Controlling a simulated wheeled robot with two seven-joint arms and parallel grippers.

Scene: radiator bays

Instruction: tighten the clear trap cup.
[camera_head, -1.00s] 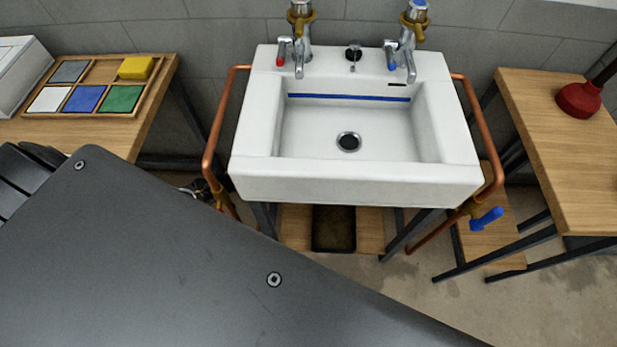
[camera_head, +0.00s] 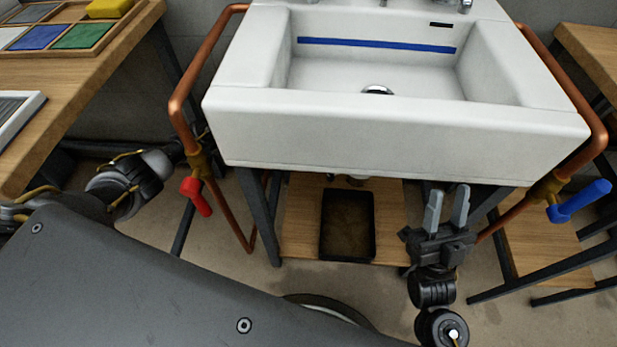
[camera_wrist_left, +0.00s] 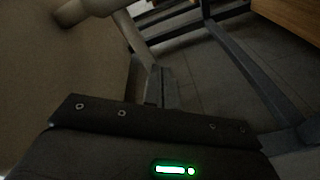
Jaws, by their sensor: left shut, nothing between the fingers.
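The clear trap cup is not clearly visible. Under the front edge of the white basin (camera_head: 400,130) only a small bit of fitting (camera_head: 352,181) shows, and I cannot tell whether it belongs to the cup. My right gripper (camera_head: 447,208) is in front of and below the basin, fingers pointing up and apart, with nothing between them. My left arm reaches in toward the left copper pipe in the head view; its fingertips are hidden there. In the left wrist view my left gripper (camera_wrist_left: 161,82) is shut and empty, with the fingers close together.
A dark tray (camera_head: 347,225) sits on the wooden shelf (camera_head: 299,220) below the basin. A red-handled valve (camera_head: 196,195) is on the left pipe, a blue-handled valve (camera_head: 580,201) on the right. Dark steel legs flank the space below. A wooden bench (camera_head: 115,75) stands at left.

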